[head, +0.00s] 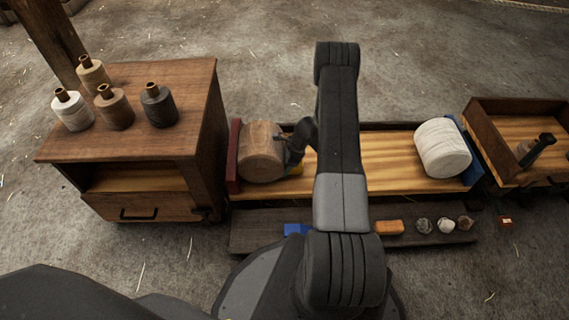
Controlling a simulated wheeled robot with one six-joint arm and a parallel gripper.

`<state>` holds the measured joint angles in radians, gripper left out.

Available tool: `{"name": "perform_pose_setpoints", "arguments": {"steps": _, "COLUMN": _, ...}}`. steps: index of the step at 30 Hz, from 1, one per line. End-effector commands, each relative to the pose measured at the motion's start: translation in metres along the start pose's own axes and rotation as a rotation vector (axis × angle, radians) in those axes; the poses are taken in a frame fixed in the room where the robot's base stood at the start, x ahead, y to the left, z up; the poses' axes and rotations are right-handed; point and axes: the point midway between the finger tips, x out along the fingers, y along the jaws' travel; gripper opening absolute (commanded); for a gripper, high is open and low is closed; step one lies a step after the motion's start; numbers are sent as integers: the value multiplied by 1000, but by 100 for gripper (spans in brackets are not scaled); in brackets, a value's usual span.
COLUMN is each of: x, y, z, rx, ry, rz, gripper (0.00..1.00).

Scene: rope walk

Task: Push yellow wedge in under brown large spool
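The brown large spool (261,152) lies on its side at the left end of the wooden bench tray, close to a dark red end board. A small part of the yellow wedge (297,169) shows at the spool's lower right. I cannot tell whether the wedge touches the spool or how far it reaches under it. My gripper (290,158) is low at the spool's right side, by the wedge. My arm and wrist hide much of the gripper, its fingers and the wedge, so whether it grips anything is unclear.
A white spool (442,148) lies at the tray's right end by a blue board. A lower plank (262,238) carries a blue block (296,229), an orange block (389,227) and several small lumps. A cabinet (155,81) with several bobbins stands left; an open box (497,165) stands right.

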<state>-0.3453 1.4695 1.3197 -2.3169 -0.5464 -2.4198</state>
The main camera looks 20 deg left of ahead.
Motion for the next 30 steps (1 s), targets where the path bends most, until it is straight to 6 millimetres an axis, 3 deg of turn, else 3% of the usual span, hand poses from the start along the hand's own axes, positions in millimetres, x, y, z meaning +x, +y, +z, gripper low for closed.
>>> {"name": "perform_pose_setpoints", "arguments": {"steps": 5, "x": -15, "y": -1, "z": 1, "rx": 1, "ry": 1, "rz": -2, "gripper": 73}}
{"name": "perform_pose_setpoints", "arguments": {"steps": 19, "x": -115, "y": -1, "z": 2, "rx": -1, "ry": 1, "rz": -2, "gripper": 73}}
{"name": "perform_pose_setpoints", "arguments": {"steps": 24, "x": -133, "y": 0, "z": 2, "rx": -1, "ry": 0, "rz": 0, "gripper": 73}}
{"name": "perform_pose_setpoints", "arguments": {"steps": 30, "x": -138, "y": 0, "z": 2, "rx": -1, "ry": 0, "rz": 1, "gripper": 73}}
